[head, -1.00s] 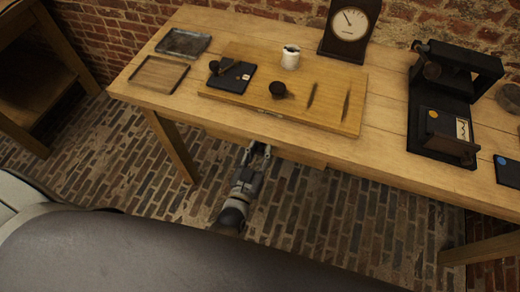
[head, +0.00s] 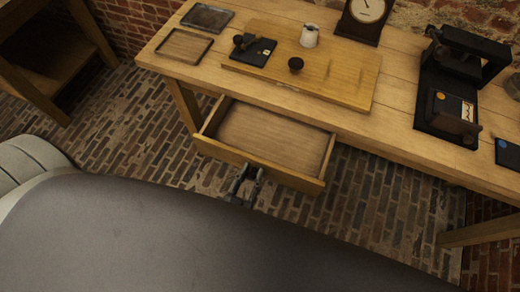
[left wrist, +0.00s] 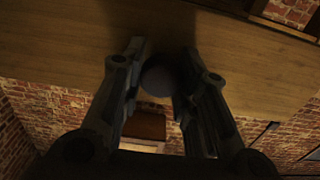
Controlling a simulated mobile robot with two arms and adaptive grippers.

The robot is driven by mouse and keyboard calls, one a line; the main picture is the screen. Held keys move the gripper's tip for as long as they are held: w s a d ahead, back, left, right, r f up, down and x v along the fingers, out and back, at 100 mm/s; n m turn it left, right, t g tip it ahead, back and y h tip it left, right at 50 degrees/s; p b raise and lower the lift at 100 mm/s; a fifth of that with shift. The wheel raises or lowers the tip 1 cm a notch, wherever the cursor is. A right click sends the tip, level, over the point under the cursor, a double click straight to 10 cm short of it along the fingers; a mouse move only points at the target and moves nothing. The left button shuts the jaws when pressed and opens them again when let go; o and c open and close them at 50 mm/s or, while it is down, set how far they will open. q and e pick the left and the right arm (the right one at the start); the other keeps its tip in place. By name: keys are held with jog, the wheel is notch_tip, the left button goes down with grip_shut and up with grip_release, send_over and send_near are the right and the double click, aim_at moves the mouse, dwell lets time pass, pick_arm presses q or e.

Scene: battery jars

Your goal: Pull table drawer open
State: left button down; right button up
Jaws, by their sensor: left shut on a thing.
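The table drawer (head: 273,137) is pulled out from the wooden table (head: 390,132) in the head view. Its wooden inside looks empty. My left gripper (head: 248,172) is at the middle of the drawer's front panel. In the left wrist view, my left gripper (left wrist: 164,72) is shut on the round drawer knob (left wrist: 160,77), with one finger on each side of it. The drawer front (left wrist: 70,50) fills the upper part of that view. My right gripper does not show.
A second wooden table (head: 52,75) stands at the left.

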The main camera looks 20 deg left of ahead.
pick_arm(q)
jog(key=s, duration=0.5)
jog(key=shift+a, duration=0.1)
jog(key=shift+s, duration=0.65)
jog(key=c, duration=1.5)
grip_release()
jog(key=shift+c, duration=0.2)
jog(key=o, duration=0.4)
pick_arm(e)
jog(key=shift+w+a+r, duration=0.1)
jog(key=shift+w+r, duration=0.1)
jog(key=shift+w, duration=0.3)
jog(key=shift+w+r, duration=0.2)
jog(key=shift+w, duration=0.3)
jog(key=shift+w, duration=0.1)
